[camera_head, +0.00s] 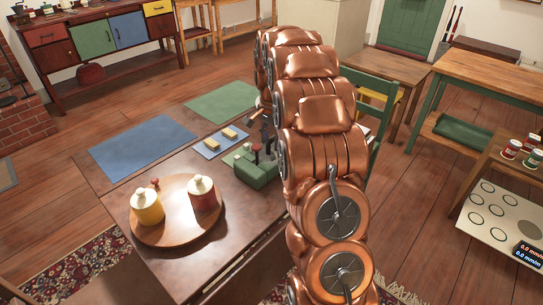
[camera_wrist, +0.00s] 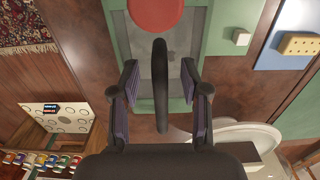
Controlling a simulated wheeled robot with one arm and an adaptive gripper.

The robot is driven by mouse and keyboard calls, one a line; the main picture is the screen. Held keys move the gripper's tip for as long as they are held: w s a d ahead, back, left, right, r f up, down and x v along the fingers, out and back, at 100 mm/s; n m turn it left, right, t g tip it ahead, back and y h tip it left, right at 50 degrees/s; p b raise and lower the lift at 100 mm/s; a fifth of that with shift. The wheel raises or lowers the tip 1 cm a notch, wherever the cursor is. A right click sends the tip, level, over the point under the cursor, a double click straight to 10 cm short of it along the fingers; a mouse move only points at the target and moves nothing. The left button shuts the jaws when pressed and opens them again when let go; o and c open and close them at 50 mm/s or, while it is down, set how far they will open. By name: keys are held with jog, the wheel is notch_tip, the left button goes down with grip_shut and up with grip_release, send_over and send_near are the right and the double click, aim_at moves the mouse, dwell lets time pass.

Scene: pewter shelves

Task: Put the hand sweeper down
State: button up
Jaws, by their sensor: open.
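In the wrist view my gripper (camera_wrist: 159,68) is open, with a finger on each side of a long dark handle (camera_wrist: 160,85). Gaps show between the handle and both fingers. The handle looks like the hand sweeper's, but its lower part is hidden, so I cannot tell for sure. Behind it is a green caddy (camera_wrist: 114,22) with a grey inside and a round red top (camera_wrist: 155,12). In the head view the green caddy (camera_head: 254,172) stands on the dark table, with dark and red parts rising from it. My copper arm hides most of my gripper there.
A round wooden tray (camera_head: 176,236) holds a yellow jar (camera_head: 147,207) and a red jar (camera_head: 201,194). A larger blue mat (camera_head: 142,147) and a green mat (camera_head: 222,102) lie farther back.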

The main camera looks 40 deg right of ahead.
jog(key=shift+f, duration=0.1)
jog(key=shift+c, duration=0.3)
grip_shut()
dwell(0.4)
